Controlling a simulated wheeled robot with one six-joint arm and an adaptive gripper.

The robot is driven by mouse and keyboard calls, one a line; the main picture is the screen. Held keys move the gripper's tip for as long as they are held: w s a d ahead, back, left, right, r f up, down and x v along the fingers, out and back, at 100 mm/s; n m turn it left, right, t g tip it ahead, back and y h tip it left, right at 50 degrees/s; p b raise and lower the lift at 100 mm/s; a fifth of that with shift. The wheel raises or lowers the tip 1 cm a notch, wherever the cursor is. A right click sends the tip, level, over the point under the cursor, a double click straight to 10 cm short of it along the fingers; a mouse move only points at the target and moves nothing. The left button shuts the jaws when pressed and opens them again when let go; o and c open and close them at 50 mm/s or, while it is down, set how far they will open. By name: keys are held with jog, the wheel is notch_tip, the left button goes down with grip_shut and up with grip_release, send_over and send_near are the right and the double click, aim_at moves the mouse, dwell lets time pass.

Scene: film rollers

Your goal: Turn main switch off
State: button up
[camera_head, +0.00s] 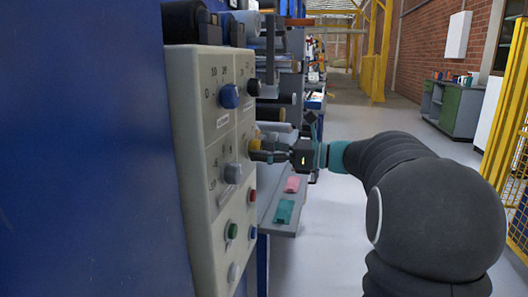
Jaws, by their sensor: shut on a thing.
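A pale control panel (207,190) on the left carries several knobs and buttons. A yellow knob (254,145) sits on its right part, seen from the side; it may be the main switch, but its label cannot be read. My gripper (260,152) reaches in from the right at this knob, with its fingers shut on it. The fingers hide part of the knob, and its turned position cannot be told.
Nearby on the panel are a blue knob (229,96), a grey knob (232,173), a green button (231,231) and a red button (252,195). A grey shelf (283,230) with pink and teal items stands behind. Open floor (325,240) lies to the right.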

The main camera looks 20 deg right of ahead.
jog(key=shift+n+b, duration=4.85)
jog(key=shift+n, duration=1.95)
jog(key=o, duration=1.2)
jog(key=shift+c, duration=0.2)
jog(key=shift+d, duration=0.15)
jog(key=v, duration=1.1)
jog(key=shift+s+d, duration=0.25)
jog(key=shift+d, duration=0.1)
